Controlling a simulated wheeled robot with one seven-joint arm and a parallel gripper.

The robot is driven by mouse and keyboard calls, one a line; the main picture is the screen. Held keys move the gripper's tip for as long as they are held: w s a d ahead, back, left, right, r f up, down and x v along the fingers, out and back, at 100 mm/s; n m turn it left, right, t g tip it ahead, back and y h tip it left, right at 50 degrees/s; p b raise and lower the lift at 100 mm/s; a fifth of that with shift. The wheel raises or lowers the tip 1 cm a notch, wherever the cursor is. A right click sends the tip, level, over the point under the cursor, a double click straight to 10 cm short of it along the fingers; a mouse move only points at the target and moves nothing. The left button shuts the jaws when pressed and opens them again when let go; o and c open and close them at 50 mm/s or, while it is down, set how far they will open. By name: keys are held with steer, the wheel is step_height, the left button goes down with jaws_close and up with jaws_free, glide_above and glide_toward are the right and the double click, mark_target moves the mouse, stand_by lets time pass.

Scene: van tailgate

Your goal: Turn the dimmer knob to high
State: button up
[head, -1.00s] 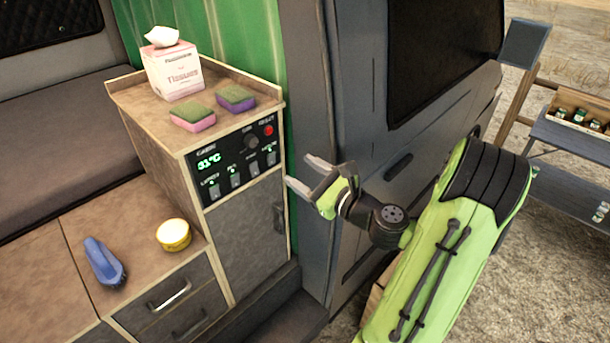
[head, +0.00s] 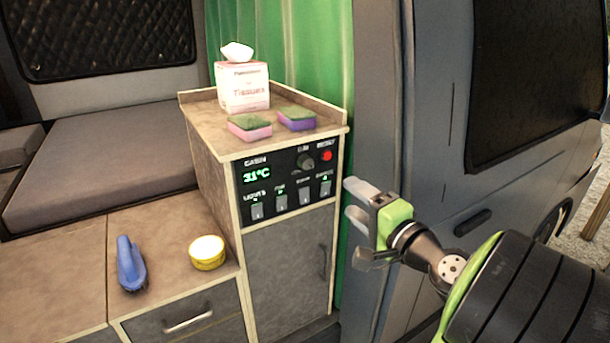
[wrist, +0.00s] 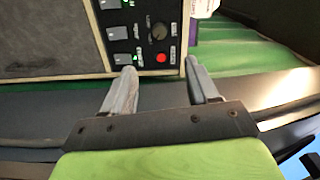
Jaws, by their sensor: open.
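The dimmer knob (head: 306,161) is a dark round knob on the upper right of the black control panel (head: 284,203), left of a red button (head: 327,156). The knob also shows in the wrist view (wrist: 159,31), beyond and between my fingertips. My gripper (head: 357,203) is open and empty. It is to the right of the panel, by the cabinet's right edge, apart from the knob. The knob's pointer is too small to read.
Several switches (head: 280,199) and a 31°C display (head: 257,174) share the panel. A tissue box (head: 243,88) and two sponges (head: 250,127) sit on the cabinet top. A yellow tin (head: 207,252) and a blue brush (head: 130,264) lie on the lower counter. The van's side (head: 440,130) stands at right.

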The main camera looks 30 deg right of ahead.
mark_target(308, 163)
steer(key=w+p, duration=0.1)
steer(key=w, duration=0.4)
steer(key=w+p, duration=0.2)
steer(key=w, duration=0.3)
steer(key=w+d+p, duration=0.1)
steer(key=w+p, duration=0.1)
steer(key=w, duration=0.3)
steer(key=shift+w+r, duration=0.1)
steer(key=shift+w, duration=0.15)
steer(key=c, duration=1)
steer(key=n+b, duration=0.1)
steer(key=b, duration=0.1)
steer(key=shift+n+b, duration=0.3)
steer(key=shift+b, duration=0.05)
steer(key=shift+c, duration=0.2)
